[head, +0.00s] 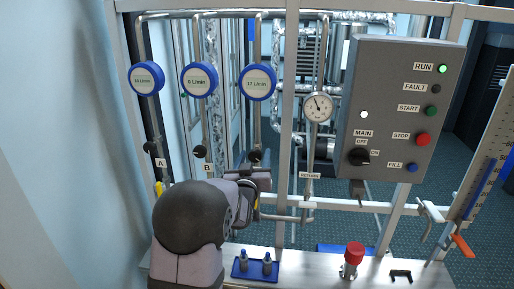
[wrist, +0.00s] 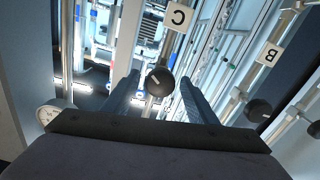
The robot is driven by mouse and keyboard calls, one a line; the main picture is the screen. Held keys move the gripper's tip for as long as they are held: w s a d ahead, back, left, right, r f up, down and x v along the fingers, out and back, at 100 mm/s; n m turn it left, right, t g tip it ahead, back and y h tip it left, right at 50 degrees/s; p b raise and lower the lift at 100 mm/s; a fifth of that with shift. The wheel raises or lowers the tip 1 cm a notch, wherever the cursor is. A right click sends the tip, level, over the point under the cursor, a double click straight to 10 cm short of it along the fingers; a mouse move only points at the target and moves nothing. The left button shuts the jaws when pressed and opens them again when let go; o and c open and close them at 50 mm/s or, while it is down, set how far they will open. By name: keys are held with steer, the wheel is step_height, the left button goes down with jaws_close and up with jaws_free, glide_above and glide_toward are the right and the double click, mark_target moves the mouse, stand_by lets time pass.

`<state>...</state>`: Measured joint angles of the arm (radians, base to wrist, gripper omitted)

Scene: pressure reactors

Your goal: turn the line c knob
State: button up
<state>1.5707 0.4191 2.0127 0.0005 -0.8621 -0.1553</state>
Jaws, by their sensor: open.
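The line C knob (wrist: 160,81) is a round black knob with a white mark on its face, in the middle of the wrist view, beside the C label (wrist: 178,17). In the head view it is a small dark knob (head: 256,155) on the third pipe, just above my arm's end; its C label is hidden there. My gripper (wrist: 158,86) is open, with one finger to each side of the knob in the picture. The knob appears between the fingertips or just beyond them; I cannot tell if they touch. The round flow display above line C (head: 258,82) reads about 17 L/min.
The line B knob (head: 200,151) and line A knob (head: 149,147) are to the left. A grey control box (head: 395,110) with buttons and a MAIN switch is at right. A blue tray (head: 255,269) and a red-topped part (head: 354,256) stand on the bench.

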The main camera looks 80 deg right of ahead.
steer(key=shift+d+p, duration=1.2)
steer(key=shift+d, duration=1.4)
steer(key=shift+c, duration=0.7)
steer(key=shift+f, duration=0.1)
steer(key=c, duration=0.9)
